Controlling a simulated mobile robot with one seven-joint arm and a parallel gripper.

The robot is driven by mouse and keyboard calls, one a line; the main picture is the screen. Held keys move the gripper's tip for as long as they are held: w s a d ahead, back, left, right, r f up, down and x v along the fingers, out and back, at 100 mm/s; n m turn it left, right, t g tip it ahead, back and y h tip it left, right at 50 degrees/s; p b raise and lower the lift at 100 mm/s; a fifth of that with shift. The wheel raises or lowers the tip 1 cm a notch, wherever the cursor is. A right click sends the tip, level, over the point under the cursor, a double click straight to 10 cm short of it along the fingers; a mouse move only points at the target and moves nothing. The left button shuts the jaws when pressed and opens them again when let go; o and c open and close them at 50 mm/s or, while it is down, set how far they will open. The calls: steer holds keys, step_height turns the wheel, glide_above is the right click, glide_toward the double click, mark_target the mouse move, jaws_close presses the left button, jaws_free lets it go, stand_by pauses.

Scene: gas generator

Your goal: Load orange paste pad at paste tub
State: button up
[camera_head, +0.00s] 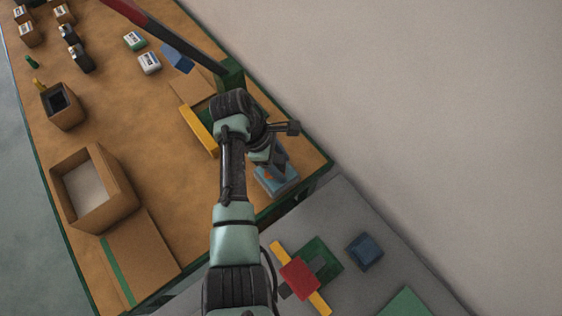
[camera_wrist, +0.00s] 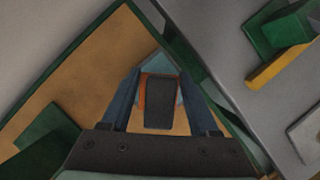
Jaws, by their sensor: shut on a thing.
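My gripper (camera_wrist: 158,108) points down over the near right corner of the wooden table. In the wrist view its two blue-grey fingers are on either side of a dark grey block (camera_wrist: 160,88), the handle of the orange paste pad. Orange edges of the pad (camera_wrist: 142,92) show beside the block. The light blue paste tub (camera_wrist: 160,62) is beneath it; in the head view the tub (camera_head: 285,187) sits near the table edge, partly hidden by my gripper. A bit of orange shows at the tub there. I cannot tell whether the pad touches the paste.
A yellow bar (camera_head: 198,130) and a green block (camera_head: 231,74) stand close to my arm. An open cardboard box (camera_head: 118,185) is at the left. A grey surface (camera_head: 345,215) beyond the table corner holds a red block (camera_head: 299,279) and a blue block (camera_head: 364,250).

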mark_target(281, 159)
steer(key=shift+s+f, duration=0.1)
steer(key=shift+f, duration=0.55)
stand_by(1.8)
step_height(281, 159, up, 7)
steer(key=p, duration=0.7)
steer(key=shift+r+p, duration=0.15)
steer(key=shift+p, duration=0.15)
stand_by(0.6)
